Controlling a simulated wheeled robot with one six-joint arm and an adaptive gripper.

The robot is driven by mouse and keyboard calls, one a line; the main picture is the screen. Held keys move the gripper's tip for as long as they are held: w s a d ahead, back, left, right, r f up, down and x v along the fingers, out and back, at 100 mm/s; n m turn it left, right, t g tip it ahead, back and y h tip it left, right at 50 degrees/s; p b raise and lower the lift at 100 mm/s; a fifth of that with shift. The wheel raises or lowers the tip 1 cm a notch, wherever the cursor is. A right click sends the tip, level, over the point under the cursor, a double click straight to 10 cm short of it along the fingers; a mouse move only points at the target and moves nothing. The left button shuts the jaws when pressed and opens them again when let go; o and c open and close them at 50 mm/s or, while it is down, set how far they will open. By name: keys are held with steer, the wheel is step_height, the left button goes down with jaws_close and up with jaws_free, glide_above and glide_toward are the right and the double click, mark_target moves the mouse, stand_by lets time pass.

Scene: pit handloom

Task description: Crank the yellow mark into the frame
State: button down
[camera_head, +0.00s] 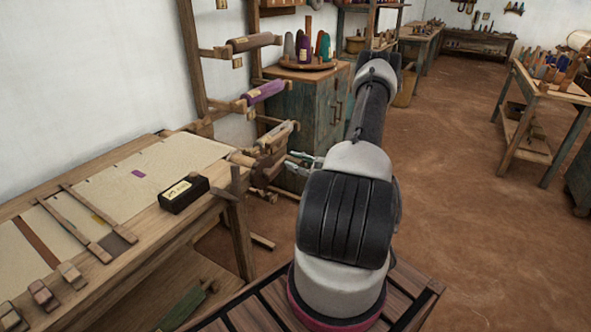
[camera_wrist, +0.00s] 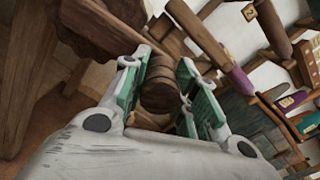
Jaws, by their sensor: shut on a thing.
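Cream cloth (camera_head: 180,155) lies along the wooden loom table, with a small yellow mark (camera_head: 100,219) beside the right bar of a wooden frame (camera_head: 78,232). Whether the mark is wholly inside the frame I cannot tell. My gripper (camera_head: 303,160) is at the right end of the loom. In the wrist view my gripper (camera_wrist: 160,88) has its green-padded fingers on either side of a round brown wooden crank handle (camera_wrist: 158,82), shut on it. The far side of the handle is hidden.
A black box (camera_head: 184,194) with a yellow label sits on the table edge. The cloth also bears a purple mark (camera_head: 138,173) and a brown stripe (camera_head: 36,243). A cabinet (camera_head: 309,115) with spools stands behind my gripper. The floor at right (camera_head: 450,200) is open.

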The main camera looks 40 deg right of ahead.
steer(key=r+n, duration=0.3)
steer(key=shift+s+a+r+n, duration=0.1)
steer(key=shift+s+a+n, duration=0.05)
steer(key=shift+a+n, duration=0.2)
steer(key=shift+s+a+r+n, duration=0.2)
steer(key=shift+a+r+n, duration=0.4)
steer(key=shift+n, duration=0.35)
steer(key=shift+s+a+r+n, duration=0.15)
steer(key=shift+a+r+n, duration=0.2)
steer(key=shift+r+n, duration=0.45)
steer(key=shift+f, duration=0.1)
steer(key=c, duration=1.2)
jaws_free()
steer(key=shift+o, duration=0.5)
steer(key=v, duration=1.2)
